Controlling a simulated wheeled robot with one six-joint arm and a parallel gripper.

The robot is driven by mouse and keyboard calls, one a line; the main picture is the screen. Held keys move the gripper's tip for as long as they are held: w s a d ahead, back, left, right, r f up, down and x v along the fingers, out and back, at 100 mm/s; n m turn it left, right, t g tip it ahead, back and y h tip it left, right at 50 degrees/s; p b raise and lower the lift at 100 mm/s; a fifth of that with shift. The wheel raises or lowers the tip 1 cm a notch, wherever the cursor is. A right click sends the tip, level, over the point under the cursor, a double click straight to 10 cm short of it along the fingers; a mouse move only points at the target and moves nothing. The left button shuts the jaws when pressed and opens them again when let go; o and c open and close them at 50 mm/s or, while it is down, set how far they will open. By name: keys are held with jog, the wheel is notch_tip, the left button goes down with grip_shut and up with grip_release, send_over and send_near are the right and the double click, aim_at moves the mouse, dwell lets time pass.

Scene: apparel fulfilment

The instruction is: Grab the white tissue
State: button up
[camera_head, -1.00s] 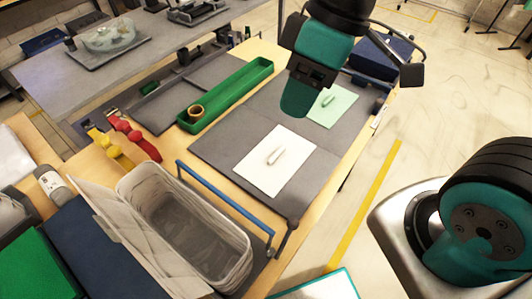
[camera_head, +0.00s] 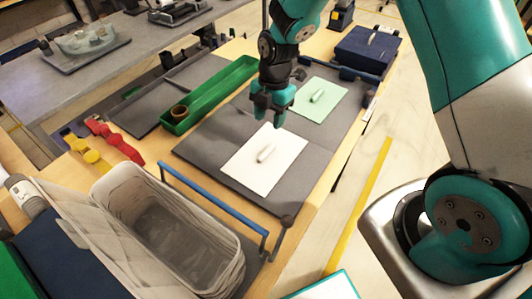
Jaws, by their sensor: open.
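The white tissue (camera_head: 268,173) lies flat as a square sheet on the dark grey mat (camera_head: 207,143). A small pale elongated piece (camera_head: 265,153) sits at its middle. My gripper (camera_head: 268,119) points down with its fingers apart and empty. In the picture it is just above the tissue's far corner; its exact height over the tissue is hard to tell.
A pale green sheet (camera_head: 328,107) lies behind the tissue. A green trough (camera_head: 214,94) holds a brown ring (camera_head: 180,112). A grey bin (camera_head: 113,188) and a blue rail (camera_head: 213,196) stand in front. A dark blue box (camera_head: 364,54) is at the back.

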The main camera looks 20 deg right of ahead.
aim_at(266, 150)
jog(key=f, duration=0.3)
jog(key=a+f+p, duration=0.1)
jog(key=f, duration=0.3)
jog(key=s+f+p, duration=0.1)
jog(key=f, duration=0.3)
jog(key=shift+a, duration=0.2)
grip_shut()
